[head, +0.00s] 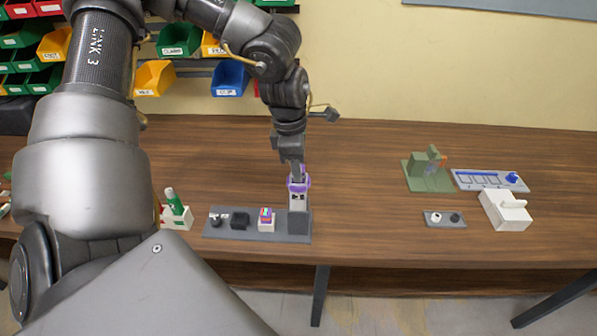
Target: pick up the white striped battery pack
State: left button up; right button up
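My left gripper (298,178) points down over the right end of a dark grey tray (253,234). A purple and white piece (299,187) shows at its fingertips, above a grey block (298,222) on that tray. I cannot tell whether the fingers grip this piece or only surround it. A small white block with a multicoloured striped top (266,219) sits on the tray, just left of the grey block and apart from the gripper. Which of these two is the battery pack is not clear at this size. My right gripper is out of view.
Two dark parts (239,219) share the tray. A white holder with a green cylinder (173,205) stands left of it. A green fixture (428,173), a blue-lined tray (490,180) and a white box (507,210) stand right. The table between is clear. Bins (229,78) hang behind.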

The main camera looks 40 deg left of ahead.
pick_arm(q)
jog(key=shift+c, duration=0.8)
jog(key=shift+r, duration=0.15)
